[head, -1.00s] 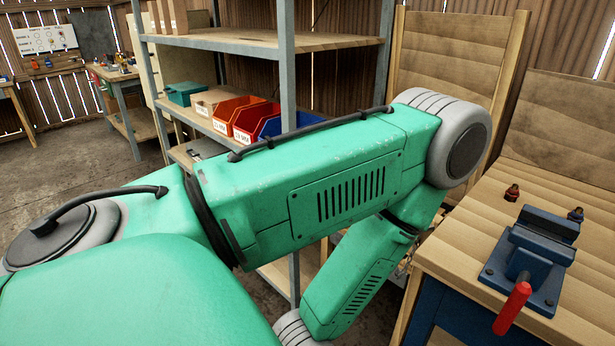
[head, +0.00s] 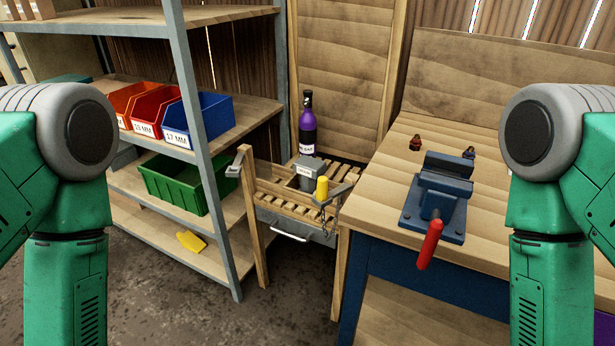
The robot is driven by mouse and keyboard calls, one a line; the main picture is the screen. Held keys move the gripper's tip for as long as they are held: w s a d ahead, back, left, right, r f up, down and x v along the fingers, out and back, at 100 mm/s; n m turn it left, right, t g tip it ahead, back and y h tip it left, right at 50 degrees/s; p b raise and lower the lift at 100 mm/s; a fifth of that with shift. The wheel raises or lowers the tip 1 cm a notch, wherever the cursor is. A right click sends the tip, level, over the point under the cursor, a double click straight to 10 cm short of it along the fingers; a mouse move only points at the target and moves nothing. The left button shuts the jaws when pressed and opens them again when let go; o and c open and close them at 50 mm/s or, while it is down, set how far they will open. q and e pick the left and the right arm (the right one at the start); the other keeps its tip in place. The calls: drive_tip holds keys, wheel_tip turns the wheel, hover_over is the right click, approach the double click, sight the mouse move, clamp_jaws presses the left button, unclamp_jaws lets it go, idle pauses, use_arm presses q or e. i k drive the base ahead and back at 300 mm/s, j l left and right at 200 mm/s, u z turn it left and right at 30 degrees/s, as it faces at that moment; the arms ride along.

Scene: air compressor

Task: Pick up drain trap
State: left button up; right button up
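I cannot tell for sure which thing is the drain trap. A grey labelled container (head: 307,173) and a yellow cylinder (head: 322,188) sit on a slatted wooden stand. Both my green arms hang at the left and right edges of the head view. Their grippers are below the picture, so their state is hidden.
A blue vise (head: 437,196) with a red handle sits on the workbench (head: 385,200). A dark purple bottle (head: 307,127) stands at the back of the slatted stand (head: 290,225). The metal shelf (head: 205,150) holds red and blue bins (head: 200,117) and a green crate (head: 175,183).

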sight(309, 168)
drive_tip(key=i+j, duration=0.3)
drive_tip(key=j, duration=0.15)
drive_tip(key=i+j, duration=0.3)
drive_tip(key=j, duration=0.15)
drive_tip(key=i+j+u, duration=0.1)
drive_tip(key=i+j, duration=0.2)
drive_tip(key=j, duration=0.15)
